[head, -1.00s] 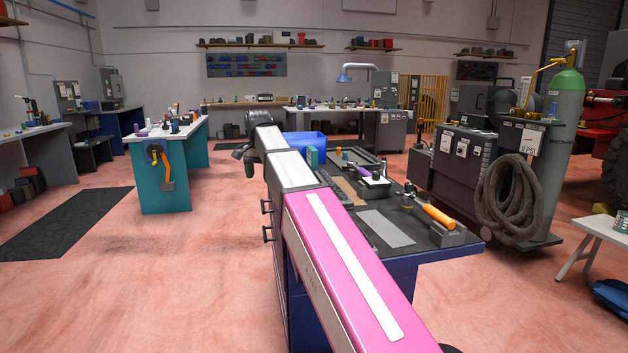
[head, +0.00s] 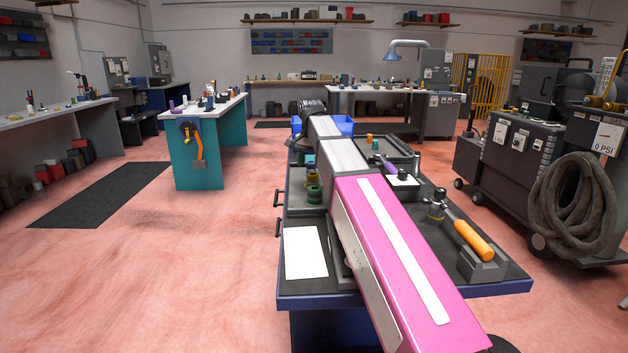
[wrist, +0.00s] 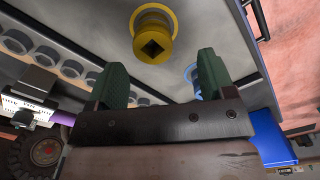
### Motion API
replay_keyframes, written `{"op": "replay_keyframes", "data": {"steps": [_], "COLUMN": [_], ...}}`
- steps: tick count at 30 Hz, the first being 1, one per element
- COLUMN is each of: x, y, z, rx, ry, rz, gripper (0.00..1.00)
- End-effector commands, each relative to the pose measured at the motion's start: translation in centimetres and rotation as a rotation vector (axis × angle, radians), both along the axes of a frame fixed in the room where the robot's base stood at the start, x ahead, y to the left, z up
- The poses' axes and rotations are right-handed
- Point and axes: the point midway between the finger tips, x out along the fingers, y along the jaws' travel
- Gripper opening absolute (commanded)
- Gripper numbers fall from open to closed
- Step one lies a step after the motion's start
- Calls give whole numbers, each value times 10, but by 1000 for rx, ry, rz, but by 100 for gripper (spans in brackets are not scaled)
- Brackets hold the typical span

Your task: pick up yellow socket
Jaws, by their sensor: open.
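The yellow socket (wrist: 153,35), a round flanged piece with a square hole, shows near the top of the wrist view on a grey surface. My gripper (wrist: 160,62) is open, its two green fingers spread wide. The socket appears between and beyond the fingertips, with nothing held. A blue socket (wrist: 192,76) is partly hidden behind the right finger. In the head view my pink and white arm stretches over the dark-topped bench (head: 305,285). My gripper is too small and obscured there to make out, and I cannot pick out the yellow socket.
A row of dark round sockets (wrist: 72,68) lies at left in the wrist view, a blue bin (wrist: 270,135) at lower right. On the bench stand green sockets (head: 314,180), a white sheet (head: 305,252) and an orange-handled tool (head: 473,240). Open floor lies left.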

Motion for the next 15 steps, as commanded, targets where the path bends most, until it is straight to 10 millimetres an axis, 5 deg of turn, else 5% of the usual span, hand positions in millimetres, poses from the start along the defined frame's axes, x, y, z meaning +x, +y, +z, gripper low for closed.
{"op": "replay_keyframes", "data": {"steps": [15], "x": [-5], "y": [-7], "z": [-51], "rx": [0], "ry": [1], "rz": [0], "gripper": [76]}}
